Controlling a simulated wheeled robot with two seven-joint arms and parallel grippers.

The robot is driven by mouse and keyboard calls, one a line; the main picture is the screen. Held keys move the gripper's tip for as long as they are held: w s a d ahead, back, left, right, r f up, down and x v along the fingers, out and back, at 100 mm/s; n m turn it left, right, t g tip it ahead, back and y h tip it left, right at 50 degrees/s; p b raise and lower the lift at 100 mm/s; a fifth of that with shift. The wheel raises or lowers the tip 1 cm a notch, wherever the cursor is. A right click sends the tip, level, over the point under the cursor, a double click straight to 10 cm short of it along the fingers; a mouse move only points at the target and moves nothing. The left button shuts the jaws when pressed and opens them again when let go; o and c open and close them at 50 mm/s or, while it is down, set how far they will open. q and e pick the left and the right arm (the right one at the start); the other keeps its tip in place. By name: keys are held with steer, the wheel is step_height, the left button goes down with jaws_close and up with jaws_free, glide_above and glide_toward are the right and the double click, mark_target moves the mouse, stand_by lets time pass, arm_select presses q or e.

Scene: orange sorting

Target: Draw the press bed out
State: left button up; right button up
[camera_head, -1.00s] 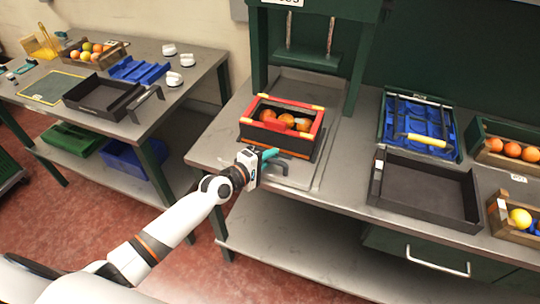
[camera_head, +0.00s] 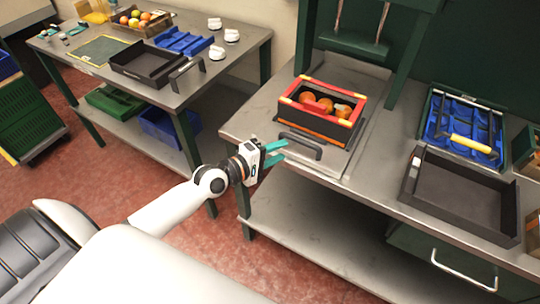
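The press bed (camera_head: 345,160) is a flat metal slide on the bench, with a dark bar handle (camera_head: 300,146) at its front edge. A black crate with red and orange rims (camera_head: 318,121) holds several oranges (camera_head: 325,103) and stands on the bed, in front of the green press frame (camera_head: 396,60). Nothing shows between the fingers. My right gripper is out of view.
A black tray (camera_head: 459,230) and a blue moulded tray (camera_head: 490,137) lie to the right on the bench. A drawer handle (camera_head: 463,272) sits below. A side table at left holds another black tray (camera_head: 150,80). Red floor is clear between the tables.

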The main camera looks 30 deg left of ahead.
arm_select(q)
steer(key=shift+v, duration=1.2)
steer(key=s+a+f+m+g+y, duration=0.2)
steer(key=s+f, duration=0.2)
steer(key=f, duration=0.7)
steer(key=s+a+f+m+g+y, duration=0.25)
steer(key=s+f, duration=0.25)
steer(key=f, duration=0.7)
steer(key=s+a+f+m+g+y, duration=0.15)
steer(key=s+f, duration=0.25)
steer(key=f, duration=0.7)
steer(key=s+d+f+m+g, duration=0.2)
steer(key=s+f, duration=0.3)
steer(key=s, duration=0.4)
steer(key=s+d+f+m+g, duration=0.2)
steer(key=s+f+m, duration=0.3)
steer(key=s, duration=0.4)
steer(key=s+d+f+m+g, duration=0.2)
steer(key=s+f, duration=0.3)
steer(key=s, duration=0.4)
steer(key=shift+s+d+f+m+g+y, duration=0.3)
steer(key=shift+s+d+m+g, duration=0.1)
steer(key=shift+m+g, duration=0.3)
